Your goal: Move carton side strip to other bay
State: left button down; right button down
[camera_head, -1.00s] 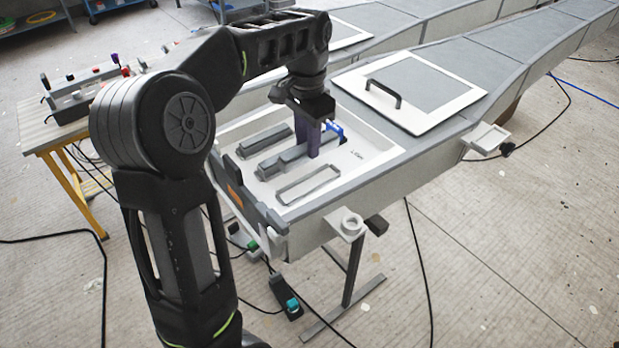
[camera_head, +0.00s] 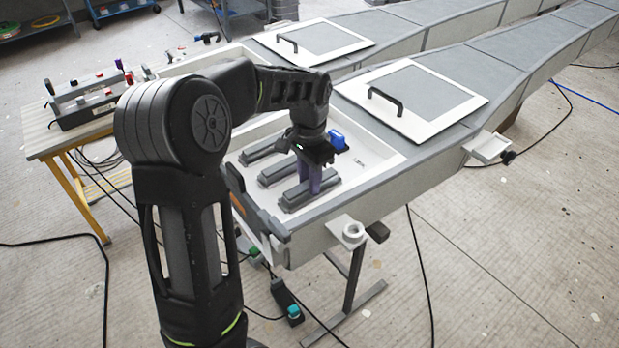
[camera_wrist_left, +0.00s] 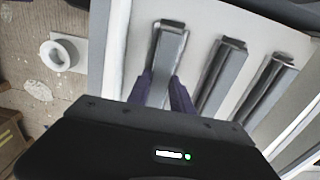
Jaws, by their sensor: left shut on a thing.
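The carton side strip (camera_head: 294,199) is a long grey bar in the front bay of the white mould recess (camera_head: 372,166), nearest the front wall. My left gripper (camera_head: 312,188) points down with its purple fingers shut on the strip near its middle. In the left wrist view the fingers (camera_wrist_left: 160,84) sit on both sides of the strip (camera_wrist_left: 166,48). It appears to lie in the bay, but its underside is hidden. A middle grey bar (camera_head: 272,178) and a back grey bar (camera_head: 257,154) lie parallel behind it. My right gripper is out of view.
A blue item (camera_head: 337,140) lies at the recess's back edge. A white panel with a black handle (camera_head: 385,102) covers the mould beyond. A yellow-legged table (camera_head: 62,138) with grey fixtures stands at the left. A white ring bracket (camera_head: 352,232) juts from the mould's front.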

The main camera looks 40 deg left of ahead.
pick_arm(q)
jog(key=shift+f, duration=0.15)
jog(key=c, duration=1.1)
grip_release()
jog(key=shift+c, duration=0.2)
notch_tip(320, 180, up, 12)
jog(key=shift+r, duration=0.2)
jog(key=shift+f, duration=0.1)
